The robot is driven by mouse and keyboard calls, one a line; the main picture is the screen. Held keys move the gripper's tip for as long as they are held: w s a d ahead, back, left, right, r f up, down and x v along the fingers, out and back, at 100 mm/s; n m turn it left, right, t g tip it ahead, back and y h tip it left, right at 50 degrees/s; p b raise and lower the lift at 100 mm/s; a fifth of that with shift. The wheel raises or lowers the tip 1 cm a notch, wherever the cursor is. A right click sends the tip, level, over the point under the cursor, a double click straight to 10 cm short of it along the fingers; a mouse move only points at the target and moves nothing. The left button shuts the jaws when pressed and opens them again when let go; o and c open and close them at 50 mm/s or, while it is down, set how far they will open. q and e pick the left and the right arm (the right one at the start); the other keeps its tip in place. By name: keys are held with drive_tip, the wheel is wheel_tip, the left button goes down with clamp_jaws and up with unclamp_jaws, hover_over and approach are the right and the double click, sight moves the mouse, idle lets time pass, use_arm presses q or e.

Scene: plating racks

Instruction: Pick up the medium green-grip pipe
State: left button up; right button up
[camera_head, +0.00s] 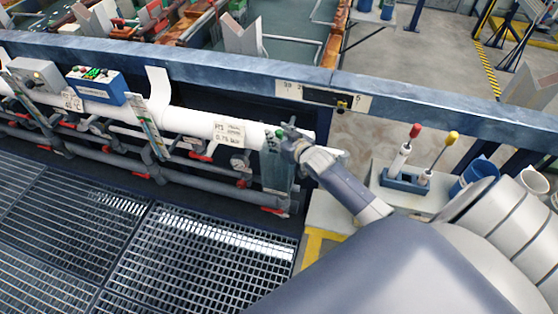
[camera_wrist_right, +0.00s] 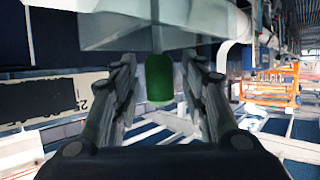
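The green grip (camera_wrist_right: 159,78) hangs in the middle of the right wrist view, below a pale translucent plate. What I take for the same grip shows as a small green patch (camera_head: 270,141) in the head view, at the right end of the white pipe. My right gripper (camera_head: 290,136) is beside it. In the wrist view the right gripper's fingers (camera_wrist_right: 160,85) are open, one on each side of the green grip, with gaps on both sides. How far the grip reaches in depth between them I cannot tell. My left gripper is not in view.
A blue holder (camera_head: 404,181) with red-topped and yellow-topped tools stands on a pale surface at right. A blue rail (camera_head: 200,62) crosses behind the white pipe (camera_head: 190,121). Red-handled valves line the lower pipes. Metal grating (camera_head: 190,255) covers the floor in front.

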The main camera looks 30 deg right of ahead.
clamp_jaws()
drive_tip(key=shift+r, duration=0.1)
